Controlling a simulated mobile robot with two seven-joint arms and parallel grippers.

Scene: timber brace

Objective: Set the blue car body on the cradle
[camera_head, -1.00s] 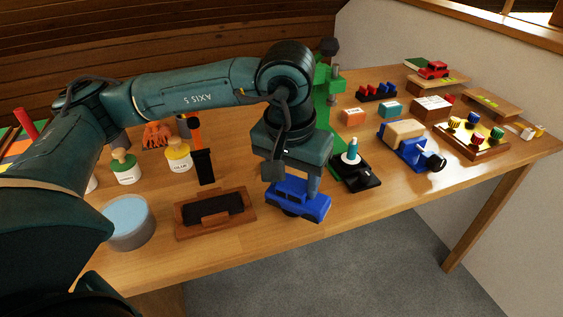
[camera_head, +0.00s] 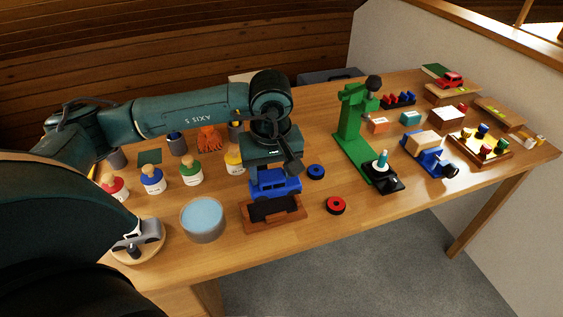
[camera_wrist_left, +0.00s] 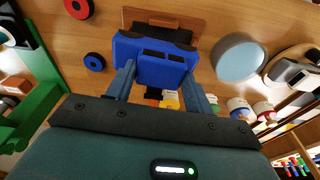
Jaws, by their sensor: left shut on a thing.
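The blue car body (camera_head: 276,184) is upright in my left gripper (camera_head: 274,168), which is shut on it from above. In the left wrist view the car body (camera_wrist_left: 150,60) sits between the two fingers (camera_wrist_left: 160,84). The cradle (camera_head: 288,222) is a wooden block with a dark pad on top. The car body is over the rear part of the cradle in the head view and covers some of it. The cradle also shows beyond the car in the left wrist view (camera_wrist_left: 188,20). I cannot tell whether car and cradle touch. My right gripper is not in view.
A blue ring (camera_head: 316,172) and a red ring (camera_head: 336,206) lie right of the cradle. A grey tin (camera_head: 203,222) stands left of it, with several paint pots behind. A green press (camera_head: 350,130) stands to the right. The table's front edge is close.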

